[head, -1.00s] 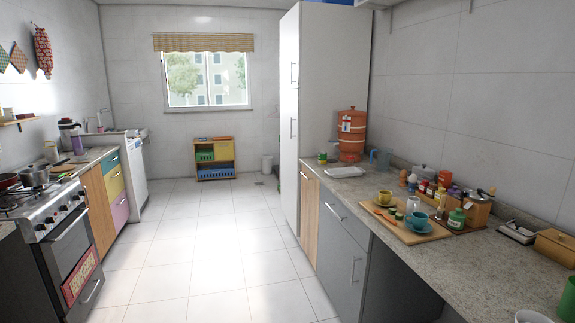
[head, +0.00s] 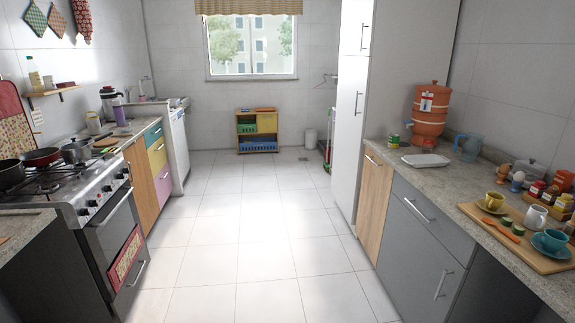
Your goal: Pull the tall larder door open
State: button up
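The tall white larder (head: 401,100) stands on the right side of the room, past the right counter. Its narrow white door front (head: 346,150) faces the aisle and looks shut. A long vertical metal handle (head: 357,103) sits on the tall lower door, and another handle (head: 364,37) sits on the upper door. My gripper is not in view.
The tiled floor aisle (head: 248,230) is clear. The stove (head: 105,225) with pans lines the left. The right counter (head: 440,186) holds a clay water filter (head: 430,115), a white tray (head: 425,160) and a wooden board (head: 515,238) with cups. A small shelf (head: 257,131) stands at the back.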

aim_at(354, 71)
jog(key=i+u, duration=0.2)
jog(key=i, duration=2.65)
jog(key=i+j+z, duration=0.1)
jog(key=i, duration=0.85)
jog(key=i+j+z, duration=0.2)
jog(key=i, duration=0.2)
jog(key=i+z, duration=0.15)
jog(key=i, duration=0.2)
jog(key=i+j+z, duration=0.2)
jog(key=i, duration=0.15)
